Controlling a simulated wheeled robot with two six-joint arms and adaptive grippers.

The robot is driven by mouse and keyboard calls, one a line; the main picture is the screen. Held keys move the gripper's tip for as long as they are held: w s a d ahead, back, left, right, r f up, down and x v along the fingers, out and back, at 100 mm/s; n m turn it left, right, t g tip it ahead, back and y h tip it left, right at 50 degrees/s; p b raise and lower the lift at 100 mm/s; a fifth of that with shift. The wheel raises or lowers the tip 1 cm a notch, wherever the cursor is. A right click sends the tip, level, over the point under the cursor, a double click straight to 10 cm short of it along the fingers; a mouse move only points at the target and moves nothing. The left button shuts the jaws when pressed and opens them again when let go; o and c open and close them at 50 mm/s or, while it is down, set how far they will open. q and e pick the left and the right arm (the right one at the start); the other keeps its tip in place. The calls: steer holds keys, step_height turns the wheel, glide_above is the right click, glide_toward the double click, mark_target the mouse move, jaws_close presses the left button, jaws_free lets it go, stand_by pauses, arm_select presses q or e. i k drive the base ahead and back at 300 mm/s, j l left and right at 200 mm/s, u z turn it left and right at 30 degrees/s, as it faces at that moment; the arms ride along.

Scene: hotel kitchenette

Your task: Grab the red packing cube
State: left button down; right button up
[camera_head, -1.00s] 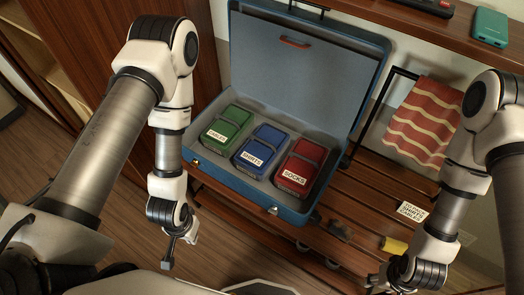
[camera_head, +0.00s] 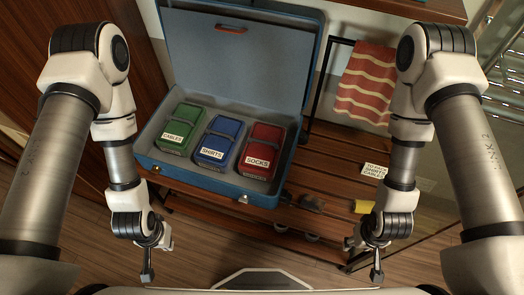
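The red packing cube (camera_head: 263,151), labelled SOCKS, lies in the right part of the open blue suitcase (camera_head: 212,186). Next to it in the suitcase are a blue cube (camera_head: 221,140) labelled SHIRTS and a green cube (camera_head: 181,129) labelled CABLES. My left gripper (camera_head: 147,268) hangs in front of the suitcase, below its left part in the picture and apart from it. My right gripper (camera_head: 377,268) hangs to the right of the suitcase, well away from the red cube. Both are seen edge-on, so their finger opening cannot be told.
The suitcase stands on a slatted wooden bench (camera_head: 325,165), its lid raised at the back. On the bench are a label card (camera_head: 375,170), a yellow item (camera_head: 364,206) and a small dark item (camera_head: 312,202). A red striped towel (camera_head: 366,85) hangs behind on a dark rail.

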mark_target(260, 158)
steer(key=i+j, duration=0.15)
steer(key=j, duration=0.15)
steer(key=i+j, duration=0.15)
steer(key=j, duration=0.15)
steer(key=i+j, duration=0.1)
steer(key=j, duration=0.2)
steer(key=i+j+z, duration=0.1)
steer(key=j, duration=0.2)
steer(key=i+j+z, duration=0.1)
steer(key=z, duration=1.65)
